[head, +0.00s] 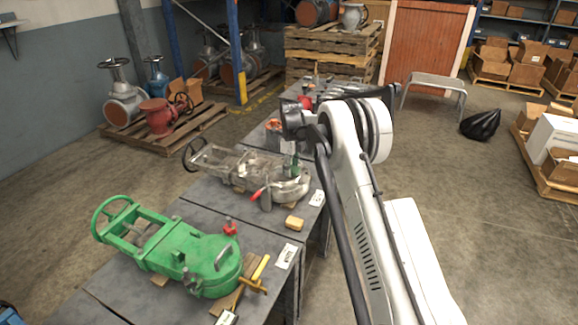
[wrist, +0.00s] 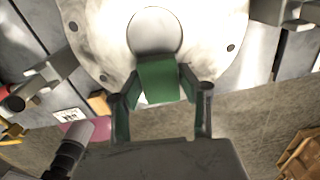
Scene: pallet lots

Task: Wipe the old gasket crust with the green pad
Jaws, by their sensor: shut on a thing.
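My gripper (wrist: 161,82) is shut on the green pad (wrist: 158,78), which sits between the fingertips in the wrist view. The pad lies over the pale round flange face (wrist: 205,42), just below its central bore (wrist: 155,30). I cannot tell whether the pad touches the face. The face has several bolt holes and dull stains; the old gasket crust is not clearly distinguishable. In the head view the grey valve (head: 232,168) lies on the bench, its flange end (head: 291,188) toward my arm. A bit of green (head: 294,166) shows there; my gripper is mostly hidden.
A green valve (head: 180,255) lies on the nearer bench, beside a hammer (head: 252,284). A tan block (head: 294,223), a white label (head: 317,198) and a red-handled item (head: 257,193) sit close to the grey valve. Open floor lies right of the benches.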

